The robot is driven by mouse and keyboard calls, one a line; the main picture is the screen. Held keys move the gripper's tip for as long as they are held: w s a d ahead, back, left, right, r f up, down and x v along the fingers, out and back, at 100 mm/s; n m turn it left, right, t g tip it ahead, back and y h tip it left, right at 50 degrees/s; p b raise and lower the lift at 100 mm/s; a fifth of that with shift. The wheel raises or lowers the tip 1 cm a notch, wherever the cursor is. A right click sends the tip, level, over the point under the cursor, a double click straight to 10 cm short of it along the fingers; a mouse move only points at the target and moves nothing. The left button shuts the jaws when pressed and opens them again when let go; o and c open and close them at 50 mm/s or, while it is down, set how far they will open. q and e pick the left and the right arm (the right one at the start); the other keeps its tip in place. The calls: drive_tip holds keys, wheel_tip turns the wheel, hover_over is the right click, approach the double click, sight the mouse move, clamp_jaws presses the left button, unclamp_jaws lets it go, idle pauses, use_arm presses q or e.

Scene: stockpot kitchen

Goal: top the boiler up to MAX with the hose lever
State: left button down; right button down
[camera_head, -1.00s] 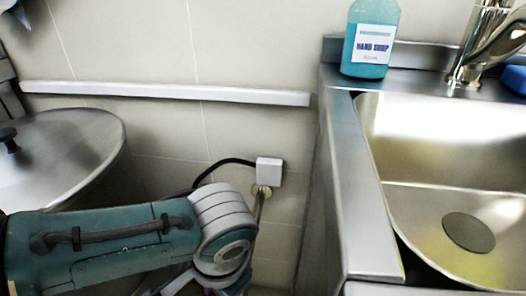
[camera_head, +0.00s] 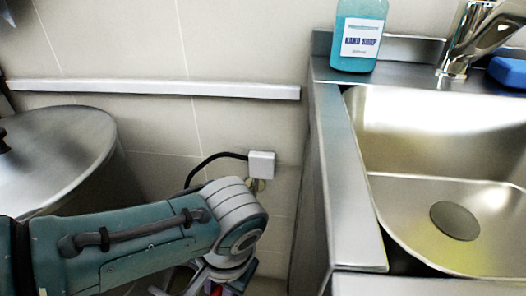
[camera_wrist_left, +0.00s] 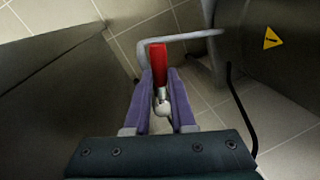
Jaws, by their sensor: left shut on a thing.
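A red lever handle (camera_wrist_left: 159,62) with a metal and whitish base stands between the purple fingers of my left gripper (camera_wrist_left: 160,80) in the left wrist view. The gripper is shut on it. In the head view my left arm hides most of the gripper, and only scraps of it show at the bottom edge. A large steel vessel with a domed lid (camera_head: 62,150), probably the boiler, is at the left of the head view. No level mark or MAX line shows. My right gripper is not in view.
A steel sink (camera_head: 440,130) fills the right, with a soap bottle (camera_head: 358,35) and tap (camera_head: 470,38) behind it. A white wall box (camera_head: 262,164) has a black cable. A grey bent pipe (camera_wrist_left: 185,37) passes beside the lever. A yellow warning triangle (camera_wrist_left: 272,38) marks a dark panel.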

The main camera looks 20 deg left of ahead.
use_arm(q)
drive_tip(key=c, duration=0.8)
unclamp_jaws()
drive_tip(key=shift+o, duration=0.2)
wheel_tip(320, 180, up, 10)
drive_tip(key=d+p, duration=0.2)
drive_tip(key=p, duration=0.4)
drive_tip(key=shift+f, duration=0.15)
